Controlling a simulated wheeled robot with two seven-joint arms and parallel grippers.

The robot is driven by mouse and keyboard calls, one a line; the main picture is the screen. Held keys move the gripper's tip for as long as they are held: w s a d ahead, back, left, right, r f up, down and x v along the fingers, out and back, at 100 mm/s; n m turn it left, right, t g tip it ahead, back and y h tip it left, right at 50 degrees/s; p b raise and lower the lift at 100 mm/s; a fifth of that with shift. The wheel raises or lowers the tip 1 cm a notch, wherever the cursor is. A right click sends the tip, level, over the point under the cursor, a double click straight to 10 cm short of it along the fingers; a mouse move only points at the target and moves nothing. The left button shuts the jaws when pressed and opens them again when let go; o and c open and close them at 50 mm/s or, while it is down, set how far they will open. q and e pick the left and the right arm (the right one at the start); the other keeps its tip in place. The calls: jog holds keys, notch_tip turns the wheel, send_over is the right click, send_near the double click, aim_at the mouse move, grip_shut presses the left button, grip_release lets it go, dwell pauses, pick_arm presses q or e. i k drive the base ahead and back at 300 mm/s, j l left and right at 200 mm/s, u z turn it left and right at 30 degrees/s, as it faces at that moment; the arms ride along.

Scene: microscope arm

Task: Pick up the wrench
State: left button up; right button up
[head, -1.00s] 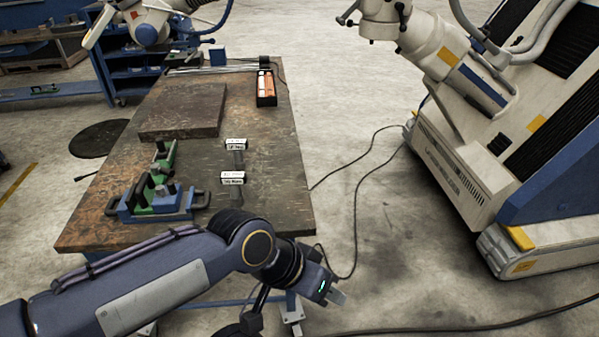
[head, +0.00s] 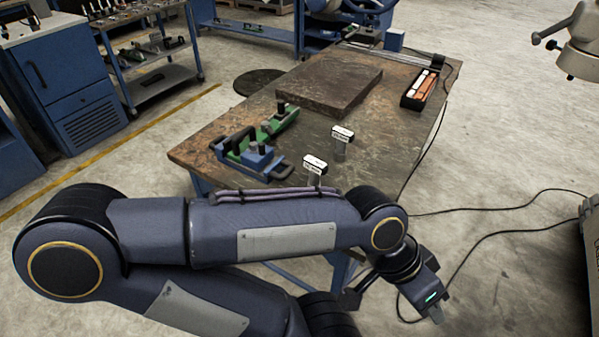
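I cannot make out a wrench for certain in the head view. Small tools too small to tell apart lie on the tool cart (head: 168,75) at the upper left. My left gripper (head: 436,312) hangs low in front of the workbench (head: 225,125), beyond its near right corner. Its fingers point down and away from the bench, and I cannot tell whether they are apart. My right gripper is out of view.
A blue cabinet (head: 60,85) stands far left. Cables cross the floor at right.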

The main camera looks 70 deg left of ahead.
aim_at(317, 167)
jog(key=i+u, duration=0.1)
jog(key=u, duration=0.3)
jog(key=i+u, duration=0.1)
jog(key=u, duration=0.35)
jog(key=i+l+u, duration=0.1)
jog(key=u, duration=0.3)
jog(key=l+u, duration=0.15)
jog(key=u, duration=0.25)
jog(key=i+l+u, duration=0.1)
jog(key=u, duration=0.4)
jog(key=i+l+u, duration=0.1)
jog(key=u, duration=0.35)
jog(key=i+l+u, duration=0.1)
jog(key=u, duration=0.4)
jog(key=l+u, duration=0.3)
jog(key=u, duration=0.15)
jog(key=l+u, duration=0.2)
jog(key=u, duration=0.3)
jog(key=l+u, duration=0.2)
jog(key=u, duration=0.3)
jog(key=l+u, duration=0.45)
